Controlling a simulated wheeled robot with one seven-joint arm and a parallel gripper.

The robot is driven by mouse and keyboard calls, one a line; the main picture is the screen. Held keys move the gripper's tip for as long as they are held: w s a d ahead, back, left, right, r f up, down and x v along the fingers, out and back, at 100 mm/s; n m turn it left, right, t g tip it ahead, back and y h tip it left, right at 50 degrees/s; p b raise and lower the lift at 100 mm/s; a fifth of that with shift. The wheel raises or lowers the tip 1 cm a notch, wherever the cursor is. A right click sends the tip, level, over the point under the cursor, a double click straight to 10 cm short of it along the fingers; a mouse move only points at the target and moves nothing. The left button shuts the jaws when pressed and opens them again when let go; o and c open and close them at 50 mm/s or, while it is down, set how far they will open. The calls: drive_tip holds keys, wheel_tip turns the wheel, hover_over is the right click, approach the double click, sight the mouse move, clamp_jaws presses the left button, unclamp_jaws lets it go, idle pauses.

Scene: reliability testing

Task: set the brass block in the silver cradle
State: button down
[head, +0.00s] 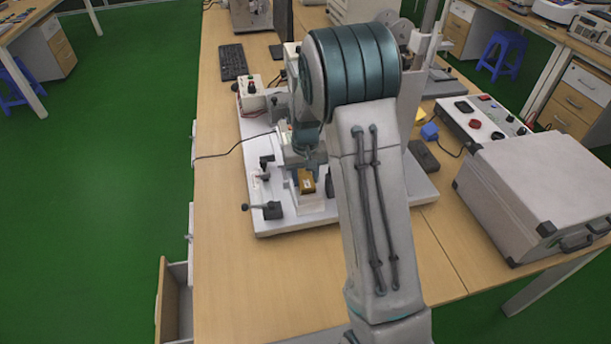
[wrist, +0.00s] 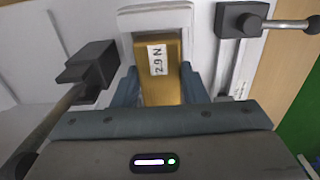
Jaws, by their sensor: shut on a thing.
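The brass block (wrist: 164,84), with a white label reading "2.9 N", is between the two fingers of my gripper (wrist: 158,88) in the wrist view. My gripper is shut on it. In the head view the brass block (head: 306,182) shows below my gripper (head: 304,168), which my arm partly hides. The silver cradle (wrist: 155,18) is the pale frame around the block's far end in the wrist view. In the head view the cradle (head: 311,203) is just below and beside the block. I cannot tell whether the block rests on the cradle's floor.
Black clamps with levers flank the cradle, one (wrist: 90,68) at left and one (wrist: 240,20) at right in the wrist view. The white base plate (head: 290,224) carries the fixture. A grey case (head: 535,190) stands at right. The table's front left (head: 245,290) is clear.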

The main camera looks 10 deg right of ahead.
sight(306, 178)
drive_tip(key=shift+s+f, duration=0.15)
drive_tip(key=shift+f, duration=0.05)
drive_tip(key=c, duration=0.9)
unclamp_jaws()
drive_tip(key=shift+f, duration=0.1)
drive_tip(key=shift+o, duration=0.2)
wheel_tip(306, 178, up, 11)
drive_tip(key=s+r+t, duration=0.1)
drive_tip(key=s+r, duration=0.6)
drive_tip(key=s, duration=0.5)
drive_tip(key=s+t, duration=0.2)
drive_tip(key=s, duration=1.2)
drive_tip(key=shift+f+b, duration=0.4)
drive_tip(key=shift+b, duration=0.05)
drive_tip(key=shift+w, duration=0.1)
